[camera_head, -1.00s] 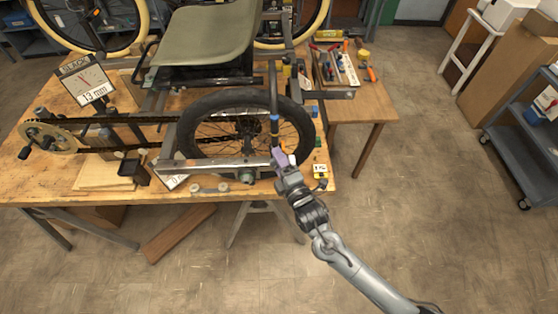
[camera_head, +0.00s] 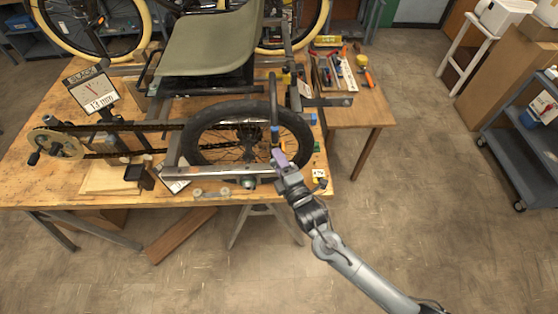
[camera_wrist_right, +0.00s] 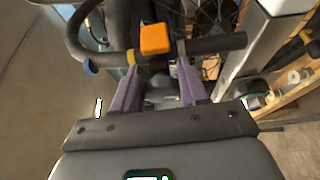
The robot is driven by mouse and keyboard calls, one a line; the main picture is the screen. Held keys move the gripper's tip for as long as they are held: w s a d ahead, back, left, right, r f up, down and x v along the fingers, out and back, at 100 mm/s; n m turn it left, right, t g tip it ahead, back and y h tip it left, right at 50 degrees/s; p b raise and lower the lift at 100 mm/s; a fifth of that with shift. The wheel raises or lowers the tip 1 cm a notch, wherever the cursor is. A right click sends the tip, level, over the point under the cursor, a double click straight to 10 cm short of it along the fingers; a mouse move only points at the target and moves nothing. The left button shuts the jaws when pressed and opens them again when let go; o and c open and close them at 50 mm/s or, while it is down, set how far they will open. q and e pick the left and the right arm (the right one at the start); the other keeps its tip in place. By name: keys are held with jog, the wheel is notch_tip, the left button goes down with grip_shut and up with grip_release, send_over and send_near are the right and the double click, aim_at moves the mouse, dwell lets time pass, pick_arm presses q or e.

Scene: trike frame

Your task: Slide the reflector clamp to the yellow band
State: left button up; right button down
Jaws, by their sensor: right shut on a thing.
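The orange reflector (camera_wrist_right: 155,38) sits on its dark clamp on a dark bar (camera_wrist_right: 218,43) in the right wrist view. My right gripper (camera_wrist_right: 160,62) has its two purple fingers either side of the clamp and is shut on it. The yellow band (camera_wrist_right: 131,57) is on the bar just left of the reflector, close by the left fingertip. A small gap or contact between clamp and band cannot be told. My left gripper is not in view.
The trike frame rests on a wooden workbench (camera_head: 60,190), with a dial sign (camera_head: 93,92) marked "SLACK" at left. Hand tools lie on a side table (camera_head: 365,112). A grey cart (camera_head: 520,160) stands right.

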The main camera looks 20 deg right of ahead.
notch_tip(320, 180, up, 2)
jog(key=shift+p, duration=0.4)
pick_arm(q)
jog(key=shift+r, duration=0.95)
pick_arm(e)
jog(key=shift+f, duration=0.1)
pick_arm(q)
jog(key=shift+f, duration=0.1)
pick_arm(e)
jog(key=c, duration=1)
grip_release()
jog(key=shift+o, duration=0.2)
pick_arm(q)
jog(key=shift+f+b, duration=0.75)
jog(key=shift+b, duration=0.15)
pick_arm(e)
jog(key=s, duration=1)
jog(key=shift+s+d, duration=0.3)
jog(key=shift+s, duration=0.1)
